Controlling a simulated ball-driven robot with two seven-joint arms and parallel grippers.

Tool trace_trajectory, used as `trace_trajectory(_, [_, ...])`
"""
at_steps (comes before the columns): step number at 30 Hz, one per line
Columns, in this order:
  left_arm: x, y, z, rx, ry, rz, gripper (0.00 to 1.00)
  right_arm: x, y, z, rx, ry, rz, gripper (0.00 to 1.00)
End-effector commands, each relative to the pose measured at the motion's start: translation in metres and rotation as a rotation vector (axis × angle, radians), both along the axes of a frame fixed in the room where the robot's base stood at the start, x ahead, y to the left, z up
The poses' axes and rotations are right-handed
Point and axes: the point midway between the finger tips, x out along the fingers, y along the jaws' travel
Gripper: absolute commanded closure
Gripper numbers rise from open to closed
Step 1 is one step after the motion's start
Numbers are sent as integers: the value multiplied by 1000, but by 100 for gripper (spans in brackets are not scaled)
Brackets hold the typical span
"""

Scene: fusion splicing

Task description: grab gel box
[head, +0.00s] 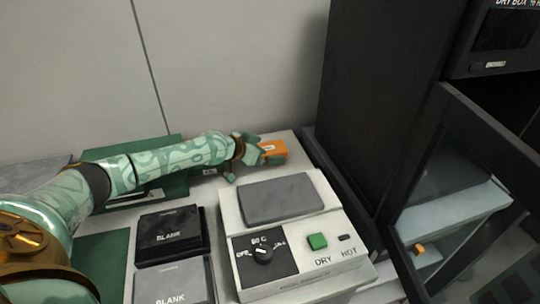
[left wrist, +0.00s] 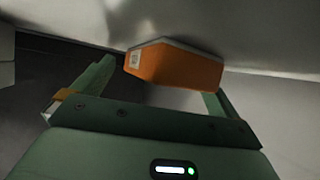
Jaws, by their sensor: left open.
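The gel box, a small orange box with a pale label, shows at the back of the bench in the head view (head: 273,149). My left gripper (head: 254,152) reaches in from the left and is right beside it. In the left wrist view the orange box (left wrist: 175,67) lies ahead, between the two spread green fingers of the left gripper (left wrist: 160,85). The fingers are open and stand on either side of the box. I cannot tell whether either finger touches it. My right gripper is not in view.
A white hot plate unit (head: 290,240) with knob and green button stands just in front. Two cases marked BLANK (head: 170,234) sit to its left. A dark dry box cabinet (head: 385,90) with its door open (head: 490,150) stands at the right. The wall closes off the back.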

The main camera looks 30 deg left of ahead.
Motion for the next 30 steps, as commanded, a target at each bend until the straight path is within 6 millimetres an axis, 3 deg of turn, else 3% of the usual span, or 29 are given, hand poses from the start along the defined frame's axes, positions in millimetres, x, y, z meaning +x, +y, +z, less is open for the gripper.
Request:
trace_trajectory(4, [0,0,2,0,-1,0,1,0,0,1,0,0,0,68])
trace_trajectory(10, [0,0,1,0,0,0,57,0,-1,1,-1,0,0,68])
trace_trajectory(12, [-1,0,1,0,1,0,67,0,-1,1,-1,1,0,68])
trace_trajectory(23, [-1,0,1,1,2,0,67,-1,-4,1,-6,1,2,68])
trace_trajectory(30, [-1,1,25,2,-3,0,67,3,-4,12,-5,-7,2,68])
